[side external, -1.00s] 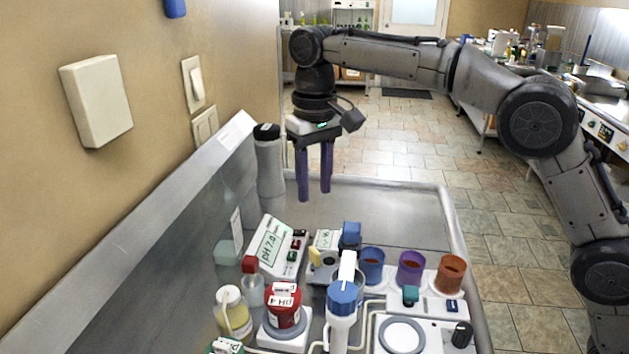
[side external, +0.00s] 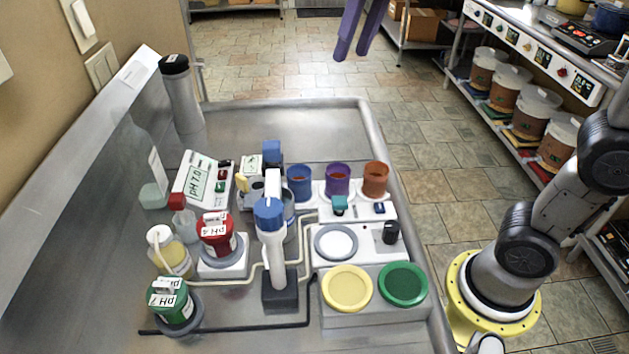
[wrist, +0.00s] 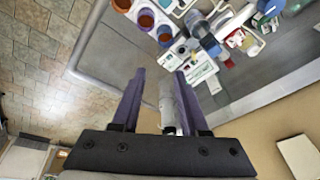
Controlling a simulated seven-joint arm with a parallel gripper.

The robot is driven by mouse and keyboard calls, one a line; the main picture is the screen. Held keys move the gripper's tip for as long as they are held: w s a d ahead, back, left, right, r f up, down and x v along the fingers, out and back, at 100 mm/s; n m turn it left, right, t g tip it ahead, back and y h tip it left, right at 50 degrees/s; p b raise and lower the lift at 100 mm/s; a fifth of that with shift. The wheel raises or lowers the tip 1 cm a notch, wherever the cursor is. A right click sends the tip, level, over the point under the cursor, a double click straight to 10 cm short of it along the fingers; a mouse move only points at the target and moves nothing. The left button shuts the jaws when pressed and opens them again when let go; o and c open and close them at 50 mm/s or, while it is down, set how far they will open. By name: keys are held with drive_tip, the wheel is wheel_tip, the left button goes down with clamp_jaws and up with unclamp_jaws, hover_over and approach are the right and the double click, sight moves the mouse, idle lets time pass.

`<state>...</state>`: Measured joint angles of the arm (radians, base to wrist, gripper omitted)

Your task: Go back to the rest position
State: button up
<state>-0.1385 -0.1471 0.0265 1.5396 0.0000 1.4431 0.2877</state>
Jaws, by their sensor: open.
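My gripper (side external: 359,27) shows only its two purple fingers at the top edge of the side external view, above and beyond the far edge of the metal bench (side external: 330,118). In the wrist view the gripper (wrist: 160,88) is open, its fingers apart with nothing held between them. The grey bottle with a black cap (side external: 183,100) stands on the bench; in the wrist view it shows between and below the fingers.
Blue (side external: 299,186), purple (side external: 337,181) and orange (side external: 375,181) cups stand on the bench. A blue-capped probe (side external: 271,240), a red-lidded jar (side external: 217,238), a green-lidded jar (side external: 170,303) and a pH meter (side external: 200,182) stand nearer.

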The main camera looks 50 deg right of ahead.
drive_tip(key=s+d+f+t, duration=0.1)
drive_tip(key=s+d+f, duration=0.15)
drive_tip(key=s, duration=0.35)
drive_tip(key=s+d+f+t, duration=0.1)
drive_tip(key=s+d+f, duration=0.1)
drive_tip(key=s+f, duration=0.3)
drive_tip(key=s+f+n, duration=0.1)
drive_tip(key=s+f, duration=0.3)
drive_tip(key=f, duration=0.4)
drive_tip(key=shift+s+f+n, duration=0.2)
drive_tip(key=shift+s+n, duration=0.1)
drive_tip(key=shift+n, duration=0.1)
